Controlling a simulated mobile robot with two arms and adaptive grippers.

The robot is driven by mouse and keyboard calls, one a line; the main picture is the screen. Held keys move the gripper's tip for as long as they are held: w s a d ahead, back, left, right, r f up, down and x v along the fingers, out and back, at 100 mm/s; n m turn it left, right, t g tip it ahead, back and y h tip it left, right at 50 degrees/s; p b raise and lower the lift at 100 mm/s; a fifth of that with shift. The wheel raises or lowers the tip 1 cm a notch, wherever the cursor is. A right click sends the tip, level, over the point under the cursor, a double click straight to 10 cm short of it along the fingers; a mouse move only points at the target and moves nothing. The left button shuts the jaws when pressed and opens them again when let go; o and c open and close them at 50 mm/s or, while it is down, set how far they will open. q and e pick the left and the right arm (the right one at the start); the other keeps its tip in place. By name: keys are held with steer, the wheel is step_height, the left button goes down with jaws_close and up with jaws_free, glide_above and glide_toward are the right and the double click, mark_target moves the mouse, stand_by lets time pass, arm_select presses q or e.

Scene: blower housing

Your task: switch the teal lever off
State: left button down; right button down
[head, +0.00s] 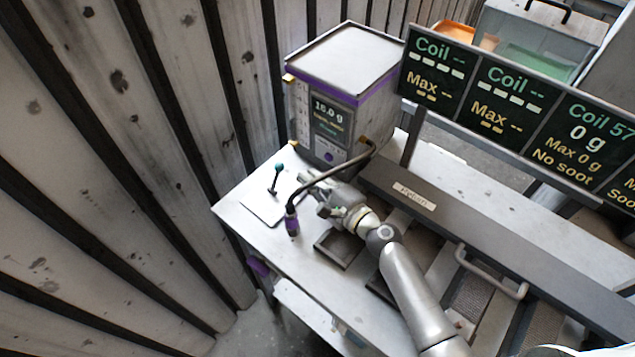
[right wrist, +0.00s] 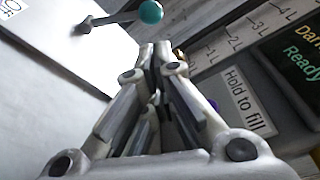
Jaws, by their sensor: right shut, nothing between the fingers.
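The teal lever (head: 276,179) is a dark stick with a teal ball knob, standing on a pale plate (head: 262,209) at the left end of the bench. My right gripper (head: 303,178) is shut and empty, just right of the lever in the head view. In the right wrist view the teal knob (right wrist: 150,12) is at the top, just beyond and left of the shut fingertips (right wrist: 155,48). A gap seems to show between fingers and knob; I cannot tell contact for certain. The plate's lettering is cut off at the wrist view's corner. My left gripper is not in view.
A dispenser box (head: 345,85) with a purple band and a display stands behind the gripper. A dark hose with a purple-tipped nozzle (head: 291,222) arches over the bench, close to my right gripper. A small square tray (head: 338,250) and a long grey housing (head: 440,215) lie to the right.

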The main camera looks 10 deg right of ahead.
mark_target(281, 164)
steer(key=x, duration=0.5)
steer(key=shift+w+a+f+b, duration=0.1)
steer(key=shift+w+a+b, duration=0.15)
steer(key=shift+w+b, duration=0.1)
steer(key=shift+s+a+r+p, duration=0.2)
steer(key=shift+s+r+p, duration=0.1)
steer(key=shift+r, duration=0.15)
steer(key=shift+s+a+r+p, duration=0.3)
steer(key=shift+s+a+r, duration=0.1)
steer(key=shift+r, duration=0.2)
steer(key=shift+s+a+r+p, duration=0.3)
steer(key=shift+s+a+r, duration=0.2)
steer(key=shift+a, duration=0.05)
steer(key=shift+s, duration=0.1)
stand_by(0.4)
